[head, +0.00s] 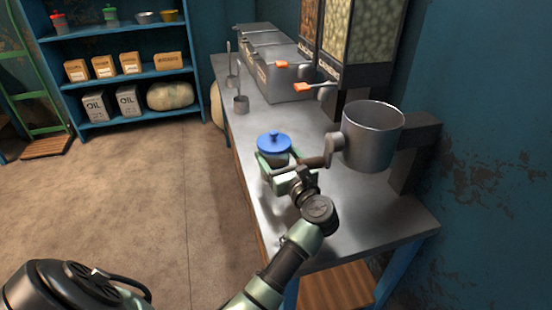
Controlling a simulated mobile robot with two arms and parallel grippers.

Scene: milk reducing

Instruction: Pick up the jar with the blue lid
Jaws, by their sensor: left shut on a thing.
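The jar with the blue lid (274,141) is on or just above the metal counter (297,233), near its left edge. Its lid has a small knob and the jar looks upright. My left gripper (277,163) is shut on the jar's body, with its fingers around the sides below the lid. The gripper hides much of the jar's lower part, so I cannot tell if the jar touches the counter. My right gripper is not in view.
A metal pot (371,137) with a side handle is close to the right of the jar. Dispensers with orange levers (315,86) and metal bins (283,78) stand farther back. Blue shelves (117,72) hold boxes and oil cans.

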